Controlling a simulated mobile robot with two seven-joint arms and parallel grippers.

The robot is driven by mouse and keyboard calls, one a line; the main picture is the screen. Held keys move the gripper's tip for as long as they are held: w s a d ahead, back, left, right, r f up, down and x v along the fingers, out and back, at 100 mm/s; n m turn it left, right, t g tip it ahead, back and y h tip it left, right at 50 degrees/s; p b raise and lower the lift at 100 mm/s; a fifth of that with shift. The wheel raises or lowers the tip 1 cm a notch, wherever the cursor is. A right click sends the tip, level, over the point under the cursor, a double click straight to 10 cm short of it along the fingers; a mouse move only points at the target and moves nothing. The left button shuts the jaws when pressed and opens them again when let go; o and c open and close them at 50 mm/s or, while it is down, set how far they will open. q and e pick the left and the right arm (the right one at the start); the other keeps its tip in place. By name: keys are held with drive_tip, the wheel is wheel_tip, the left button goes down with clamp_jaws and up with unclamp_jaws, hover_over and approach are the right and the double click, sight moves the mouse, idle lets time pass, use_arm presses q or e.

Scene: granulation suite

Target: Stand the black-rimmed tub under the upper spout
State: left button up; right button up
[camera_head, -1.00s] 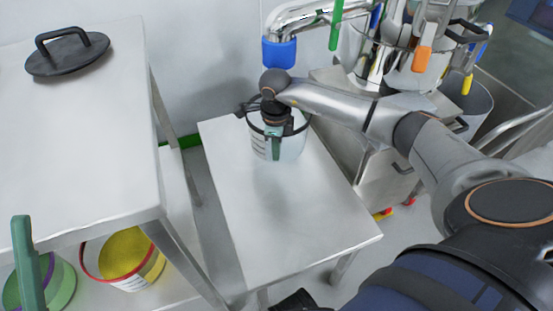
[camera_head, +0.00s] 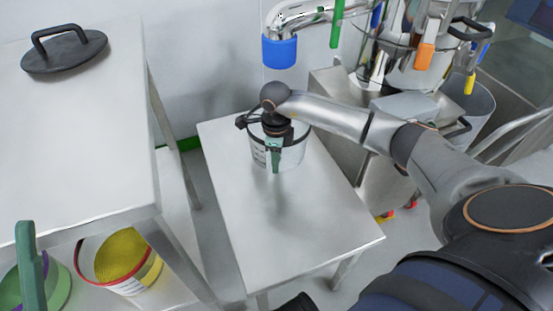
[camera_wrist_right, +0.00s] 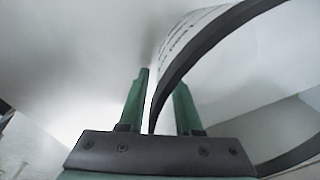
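The black-rimmed tub (camera_head: 292,157) is pale with a dark rim. It is upright, or nearly so, over the far end of the low steel table (camera_head: 300,231), below the blue-ended spout (camera_head: 280,52). I cannot tell whether its base touches the tabletop. My right gripper (camera_head: 275,150) points down at its near rim. In the right wrist view the tub wall (camera_wrist_right: 215,60) and dark rim run between the green fingers (camera_wrist_right: 160,105), which look closed on it. At lower left, a green finger, apparently my left gripper (camera_head: 28,262), is partly in view; its opening is hidden.
A higher steel table (camera_head: 75,140) stands left, with a black lid (camera_head: 64,52) on top. A red-rimmed tub (camera_head: 140,282) and a green tub (camera_head: 58,288) are below it. Steel equipment (camera_head: 400,65) is behind on the right. The low table's near half is clear.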

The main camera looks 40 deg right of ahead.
wheel_tip(320, 180, up, 11)
drive_tip(key=p, duration=0.4)
drive_tip(key=shift+s+a, duration=0.1)
drive_tip(key=shift+a, duration=0.05)
use_arm(q)
drive_tip(key=shift+m, duration=0.4)
drive_tip(key=shift+a+r, duration=0.15)
drive_tip(key=shift+r, duration=1.05)
drive_tip(key=shift+a+r, duration=0.15)
drive_tip(key=shift+r, duration=1)
use_arm(e)
drive_tip(key=shift+s+r, duration=0.1)
drive_tip(key=shift+r, duration=0.55)
